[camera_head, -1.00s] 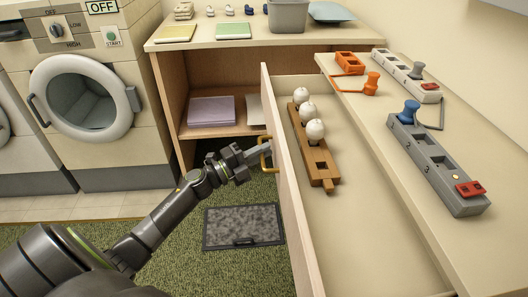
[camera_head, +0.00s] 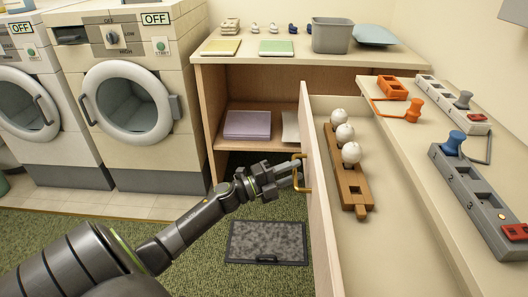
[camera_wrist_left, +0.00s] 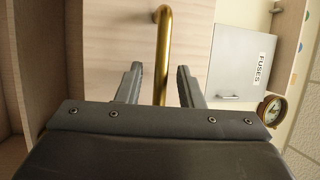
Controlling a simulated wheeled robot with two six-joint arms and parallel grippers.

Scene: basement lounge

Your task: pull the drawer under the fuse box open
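The drawer (camera_head: 390,225) stands pulled out, with its pale inside showing. Its front panel (camera_head: 318,190) carries a brass handle (camera_head: 299,172). My left gripper (camera_head: 285,178) is at this handle. In the left wrist view, the brass handle (camera_wrist_left: 162,50) stands between the two fingers of my left gripper (camera_wrist_left: 160,85), with gaps on both sides, so the gripper is open around it. A grey fuse box (camera_wrist_left: 231,60) labelled FUSES shows at the right of the left wrist view. My right gripper is not in view.
A wooden rack (camera_head: 355,192) with three white bulbs lies in the drawer. The counter (camera_head: 425,120) at right bears grey socket strips and coloured plugs. A shelf unit (camera_head: 200,110) and washing machines (camera_head: 127,103) stand behind. A dark mat (camera_head: 266,242) lies on the green carpet.

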